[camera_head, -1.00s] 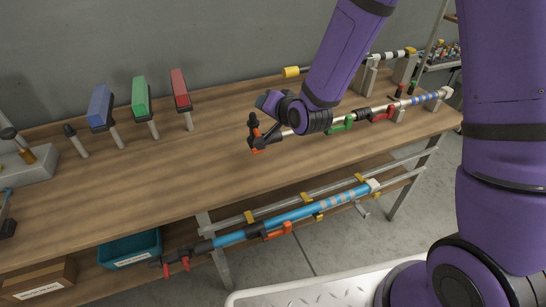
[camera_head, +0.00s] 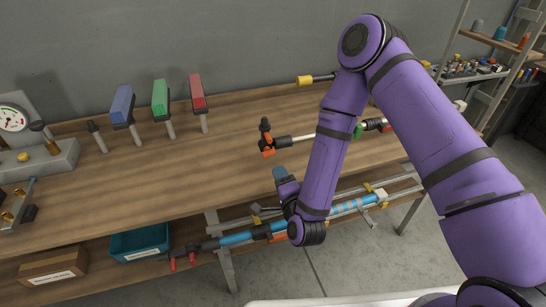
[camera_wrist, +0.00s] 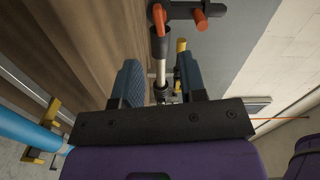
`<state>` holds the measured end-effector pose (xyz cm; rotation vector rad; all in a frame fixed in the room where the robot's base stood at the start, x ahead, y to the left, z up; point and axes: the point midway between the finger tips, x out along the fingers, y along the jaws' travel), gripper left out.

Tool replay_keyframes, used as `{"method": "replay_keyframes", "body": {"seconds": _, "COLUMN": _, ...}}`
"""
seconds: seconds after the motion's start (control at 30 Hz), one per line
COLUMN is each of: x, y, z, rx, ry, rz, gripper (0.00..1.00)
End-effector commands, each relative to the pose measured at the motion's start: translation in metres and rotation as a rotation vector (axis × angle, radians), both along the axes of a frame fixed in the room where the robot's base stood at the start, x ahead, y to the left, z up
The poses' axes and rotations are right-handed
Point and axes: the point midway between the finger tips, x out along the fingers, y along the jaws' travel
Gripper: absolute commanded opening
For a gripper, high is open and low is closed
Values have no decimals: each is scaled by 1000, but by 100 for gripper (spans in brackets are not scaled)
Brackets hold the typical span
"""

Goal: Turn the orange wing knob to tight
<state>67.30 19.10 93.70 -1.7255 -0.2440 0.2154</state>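Orange parts (camera_head: 267,147) sit at the black left end of the silver pole on the bench, and I take these for the wing knob. In the wrist view, orange-red pieces (camera_wrist: 158,18) show on a black crosspiece at the top, beyond my fingertips. My gripper (camera_head: 281,173) is in front of the bench's front edge, apart from the knob. In the wrist view its two blue finger pads (camera_wrist: 157,78) stand apart, with a silver rod seen between them in the background. The gripper looks empty. My forearm hides part of the bench pole.
A blue pole (camera_head: 236,238) lies on the rack under the bench, with an orange piece (camera_head: 279,237) partly behind my wrist. Blue (camera_head: 122,105), green (camera_head: 160,93) and red (camera_head: 197,92) blocks on posts stand behind. The bench's left middle is clear.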

Motion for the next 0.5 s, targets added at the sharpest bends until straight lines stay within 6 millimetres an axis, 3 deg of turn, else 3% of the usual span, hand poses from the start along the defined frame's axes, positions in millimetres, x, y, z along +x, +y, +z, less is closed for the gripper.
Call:
{"method": "replay_keyframes", "body": {"seconds": 0.17, "x": 3, "y": 2, "z": -2, "rx": 15, "ry": -4, "rz": -8, "gripper": 38}}
{"method": "replay_keyframes", "body": {"seconds": 0.5, "x": 56, "y": 16, "z": -1, "rx": 15, "ry": -8, "rz": -8, "gripper": 38}}
